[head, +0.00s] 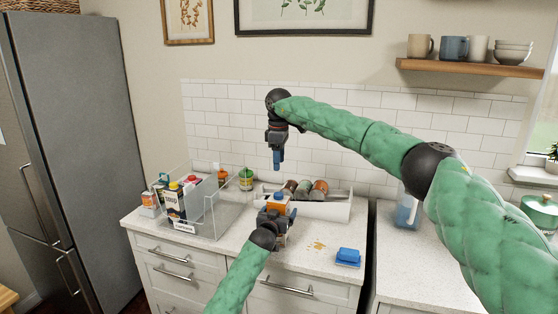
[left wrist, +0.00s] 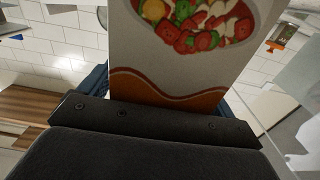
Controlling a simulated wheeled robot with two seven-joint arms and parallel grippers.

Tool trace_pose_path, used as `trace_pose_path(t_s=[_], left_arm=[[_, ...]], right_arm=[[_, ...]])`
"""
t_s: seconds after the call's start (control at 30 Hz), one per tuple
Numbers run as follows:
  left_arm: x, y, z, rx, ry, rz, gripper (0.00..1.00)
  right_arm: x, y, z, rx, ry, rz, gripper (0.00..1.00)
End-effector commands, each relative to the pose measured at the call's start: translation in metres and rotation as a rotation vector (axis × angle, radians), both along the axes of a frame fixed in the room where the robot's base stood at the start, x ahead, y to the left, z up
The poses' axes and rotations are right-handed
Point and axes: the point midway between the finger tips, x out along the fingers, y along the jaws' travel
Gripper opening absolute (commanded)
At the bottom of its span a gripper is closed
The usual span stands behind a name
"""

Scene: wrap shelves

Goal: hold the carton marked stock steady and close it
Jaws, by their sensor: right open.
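The carton (head: 279,207), orange and pale, stands upright on the counter, with a blue piece on top that looks like a cap. I cannot read a stock mark on it. In the left wrist view the carton (left wrist: 185,60) shows a picture of vegetables in a bowl and fills the space between the blue fingers. My left gripper (head: 277,217) is shut on its lower part. My right gripper (head: 278,160) points down above the carton, open and empty, apart from it. Whether the cap is fully seated is too small to tell.
A clear labelled bin (head: 211,222) with a dark carton and bottles stands to the left. A white rack (head: 328,211) with lying jars is behind and right. A green-lidded jar (head: 246,179) stands at the back. A blue sponge (head: 348,256) and yellowish crumbs (head: 316,245) lie to the right.

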Motion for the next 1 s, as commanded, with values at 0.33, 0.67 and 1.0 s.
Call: trace_pose_path(t_s=[0.33, 0.67, 1.0], left_arm=[[-0.002, 0.0, -0.001, 0.0, 0.0, -0.001, 0.91], [-0.041, 0.013, -0.004, 0.0, -0.001, -0.001, 0.91], [-0.072, 0.024, -0.001, -0.001, 0.0, 0.0, 0.91]], right_arm=[[0.0, 0.0, -0.002, 0.0, 0.0, 0.0, 0.56], [0.0, 0.0, -0.019, 0.0, 0.0, 0.0, 0.56], [0.0, 0.0, -0.028, 0.0, 0.0, 0.0, 0.56]])
